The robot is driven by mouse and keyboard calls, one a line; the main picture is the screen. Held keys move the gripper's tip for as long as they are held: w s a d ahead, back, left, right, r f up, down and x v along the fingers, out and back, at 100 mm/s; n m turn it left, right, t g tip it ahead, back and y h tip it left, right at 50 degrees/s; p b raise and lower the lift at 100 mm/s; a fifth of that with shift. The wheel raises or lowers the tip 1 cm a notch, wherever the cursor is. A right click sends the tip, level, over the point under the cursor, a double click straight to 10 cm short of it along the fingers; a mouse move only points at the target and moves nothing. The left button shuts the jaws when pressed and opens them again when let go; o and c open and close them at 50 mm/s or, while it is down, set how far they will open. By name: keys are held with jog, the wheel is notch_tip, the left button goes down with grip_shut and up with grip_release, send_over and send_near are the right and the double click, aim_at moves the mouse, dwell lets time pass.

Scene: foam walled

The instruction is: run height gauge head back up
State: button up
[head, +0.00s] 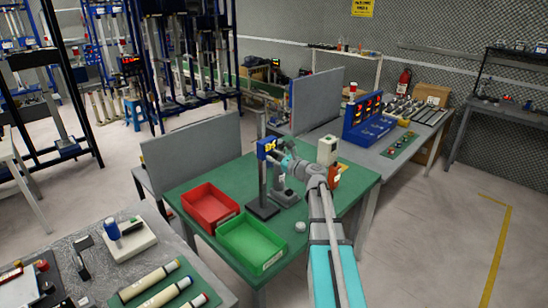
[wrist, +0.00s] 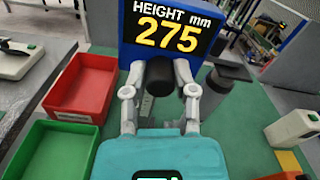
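The height gauge (head: 262,182) stands upright on the green-topped table. Its blue head (head: 266,147) is near the top of the column. In the wrist view the head (wrist: 205,45) has a display reading "HEIGHT mm 275". A black round knob (wrist: 160,78) sticks out below the display toward me. My gripper (wrist: 160,72) has one finger on each side of the knob, and narrow gaps seem to show between fingers and knob. It looks open around it. In the head view my gripper (head: 282,160) is at the gauge head, its fingertips partly hidden.
A red bin (head: 210,222) and a green bin (head: 265,262) sit left and in front of the gauge on the table (head: 180,180). A grey panel (head: 190,146) stands behind.

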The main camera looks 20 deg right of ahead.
grip_shut()
notch_tip(320, 180, up, 7)
jog(key=p, duration=0.7)
jog(key=o, duration=0.6)
grip_release()
jog(key=shift+s, duration=0.1)
jog(key=v, duration=1.1)
jog(key=shift+s+d, duration=0.15)
jog(key=shift+s, duration=0.25)
